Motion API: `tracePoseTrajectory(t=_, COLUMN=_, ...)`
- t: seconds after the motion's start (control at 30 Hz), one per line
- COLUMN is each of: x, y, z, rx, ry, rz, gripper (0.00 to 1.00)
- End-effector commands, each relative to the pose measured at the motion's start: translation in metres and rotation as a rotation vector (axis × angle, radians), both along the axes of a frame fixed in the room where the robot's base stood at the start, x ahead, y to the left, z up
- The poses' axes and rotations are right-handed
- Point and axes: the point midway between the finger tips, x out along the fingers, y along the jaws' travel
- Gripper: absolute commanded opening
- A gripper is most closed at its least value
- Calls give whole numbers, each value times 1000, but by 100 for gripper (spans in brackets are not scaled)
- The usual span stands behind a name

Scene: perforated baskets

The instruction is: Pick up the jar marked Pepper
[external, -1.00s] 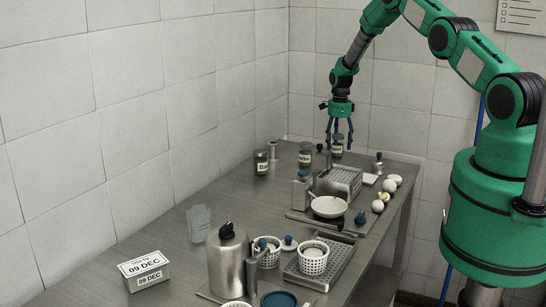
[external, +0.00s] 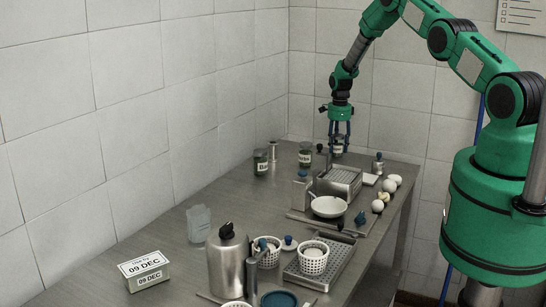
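Three dark green jars with pale labels stand at the far end of the steel table. One jar (external: 338,147) is under my gripper (external: 339,148), and its upper part is hidden behind the fingers. A second jar (external: 305,155) stands to its left, and a third jar (external: 260,163) is farther left near the wall. The labels are too small to read surely, so I cannot tell which one says Pepper. My gripper points down with its fingers apart on both sides of the first jar. I cannot see whether they touch it.
A metal grater-like box (external: 340,181) and a small bottle (external: 378,164) stand close in front of my gripper. White eggs or balls (external: 389,186) lie near the right edge. A white bowl (external: 328,207), perforated baskets (external: 313,262) and a steel jug (external: 227,262) are nearer.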

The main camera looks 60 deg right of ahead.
Motion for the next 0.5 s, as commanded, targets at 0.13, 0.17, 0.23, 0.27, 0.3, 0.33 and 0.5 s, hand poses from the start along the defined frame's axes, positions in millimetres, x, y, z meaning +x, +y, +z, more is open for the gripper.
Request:
tracePoseTrajectory(t=0.13, x=0, y=0, z=0, rx=0, ry=0, rz=0, gripper=12)
tracePoseTrajectory(t=0.17, x=0, y=0, z=0, rx=0, ry=0, rz=0, gripper=12)
tracePoseTrajectory(t=0.23, x=0, y=0, z=0, rx=0, ry=0, rz=0, gripper=12)
tracePoseTrajectory(t=0.27, x=0, y=0, z=0, rx=0, ry=0, rz=0, gripper=12)
tracePoseTrajectory(t=0.3, x=0, y=0, z=0, rx=0, ry=0, rz=0, gripper=12)
tracePoseTrajectory(t=0.33, x=0, y=0, z=1, rx=0, ry=0, rz=0, gripper=12)
tracePoseTrajectory(t=0.5, x=1, y=0, z=4, rx=-1, ry=-1, rz=0, gripper=12)
